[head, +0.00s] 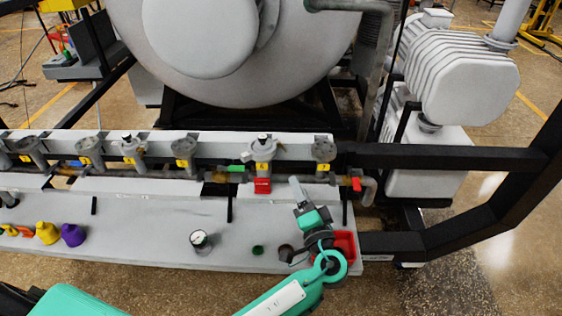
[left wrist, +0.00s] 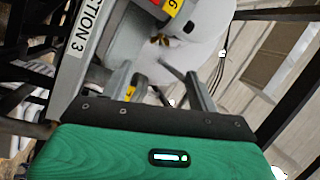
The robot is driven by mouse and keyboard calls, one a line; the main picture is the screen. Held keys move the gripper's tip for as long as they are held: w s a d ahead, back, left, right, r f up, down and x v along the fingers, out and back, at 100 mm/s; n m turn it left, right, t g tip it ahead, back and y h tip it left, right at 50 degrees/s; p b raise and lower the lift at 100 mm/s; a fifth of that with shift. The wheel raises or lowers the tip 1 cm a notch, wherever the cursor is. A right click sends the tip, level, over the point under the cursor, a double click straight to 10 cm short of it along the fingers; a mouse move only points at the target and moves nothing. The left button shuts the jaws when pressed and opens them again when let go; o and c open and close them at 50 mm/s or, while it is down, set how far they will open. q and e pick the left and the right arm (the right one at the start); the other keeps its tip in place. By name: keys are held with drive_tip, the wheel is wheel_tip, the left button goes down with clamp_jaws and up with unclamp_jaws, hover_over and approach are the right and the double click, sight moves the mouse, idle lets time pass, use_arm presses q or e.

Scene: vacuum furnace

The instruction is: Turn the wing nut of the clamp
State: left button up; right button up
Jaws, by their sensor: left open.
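In the left wrist view a small brass-coloured winged piece (left wrist: 160,40), which looks like the wing nut, shows against a pale rounded body beyond my fingers. I cannot make out its clamp clearly, and in the head view I cannot pick out the wing nut for sure. My left gripper (head: 297,184) is open, just in front of the pipe row between the valves labelled 6 and 7. In the left wrist view the gripper (left wrist: 162,80) points toward the brass piece and is apart from it. My right gripper is not in view.
A grey valve labelled 6 (head: 263,150) has a red handle (head: 262,186) below it. Valve 7 (head: 323,150) stands to its right. A red tray (head: 344,243) sits on the grey shelf (head: 130,225) under my arm. A round gauge (head: 199,239) stands left of my gripper.

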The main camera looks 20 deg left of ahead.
use_arm(q)
drive_tip(key=p, duration=0.3)
approach(283, 149)
drive_tip(key=x, duration=0.3)
drive_tip(key=shift+w, duration=0.15)
drive_tip(key=p+x, duration=0.1)
drive_tip(key=x, duration=0.4)
drive_tip(key=shift+w+a+f, duration=0.1)
drive_tip(key=shift+a, duration=0.05)
drive_tip(key=shift+w+a, duration=0.25)
drive_tip(key=shift+w, duration=0.1)
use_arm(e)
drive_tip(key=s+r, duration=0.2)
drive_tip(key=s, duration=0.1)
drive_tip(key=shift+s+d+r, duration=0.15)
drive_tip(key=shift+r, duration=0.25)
use_arm(q)
drive_tip(key=c, duration=1)
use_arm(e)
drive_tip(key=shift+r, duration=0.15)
